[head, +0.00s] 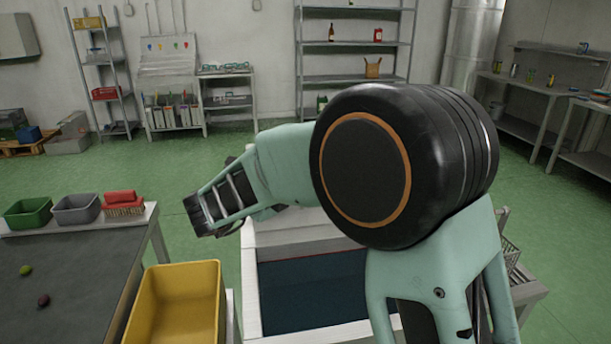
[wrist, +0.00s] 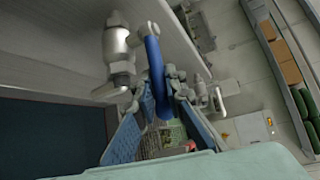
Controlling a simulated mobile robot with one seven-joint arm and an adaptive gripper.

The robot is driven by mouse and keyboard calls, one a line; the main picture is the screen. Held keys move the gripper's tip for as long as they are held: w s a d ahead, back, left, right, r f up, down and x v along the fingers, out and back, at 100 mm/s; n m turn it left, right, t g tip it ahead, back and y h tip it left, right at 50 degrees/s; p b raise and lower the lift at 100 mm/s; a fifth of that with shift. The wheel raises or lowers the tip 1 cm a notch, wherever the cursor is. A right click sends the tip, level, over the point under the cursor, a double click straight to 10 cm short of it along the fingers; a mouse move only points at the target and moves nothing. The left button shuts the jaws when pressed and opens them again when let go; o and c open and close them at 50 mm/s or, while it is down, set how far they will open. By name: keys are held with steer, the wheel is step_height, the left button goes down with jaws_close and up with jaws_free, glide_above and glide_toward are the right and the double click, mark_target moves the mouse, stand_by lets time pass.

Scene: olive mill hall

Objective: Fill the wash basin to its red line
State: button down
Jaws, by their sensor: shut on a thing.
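The wash basin (head: 251,290) stands in the lower middle of the head view, with a pale rim and dark blue inside; my arm covers part of it. Its dark inside (wrist: 50,135) also shows at the left of the wrist view. A metal tap (wrist: 118,50) with a blue handle (wrist: 153,58) is in the wrist view. My gripper (wrist: 163,95) is shut on the lower part of the blue handle, between its blue-grey fingers. In the head view my gripper (head: 212,208) is over the basin's far left side; the tap is not visible there.
A yellow tub (head: 175,305) stands left of the basin. A second metal fitting (wrist: 222,90) is right of my fingers. Green floor behind is open.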

steer(key=shift+f, duration=0.15)
steer(key=c, duration=2)
jaws_free()
steer(key=shift+d+r+y, duration=0.15)
steer(key=shift+r+y, duration=0.05)
steer(key=shift+y, duration=0.1)
steer(key=d+n+y, duration=0.1)
steer(key=n+y, duration=0.1)
steer(key=y, duration=0.1)
steer(key=w+d+n+t+y+b, duration=0.1)
steer(key=n+y, duration=0.2)
steer(key=w+d+n+y+b, duration=0.1)
steer(key=n+y, duration=0.1)
steer(key=y, duration=0.1)
steer(key=shift+w+d+t, duration=0.25)
steer(key=shift+d+t, duration=0.05)
steer(key=shift+t, duration=0.1)
steer(key=shift+w+d+n+y+p, duration=0.25)
steer(key=shift+w+n+y+p, duration=0.1)
steer(key=shift+n+y+p, duration=0.6)
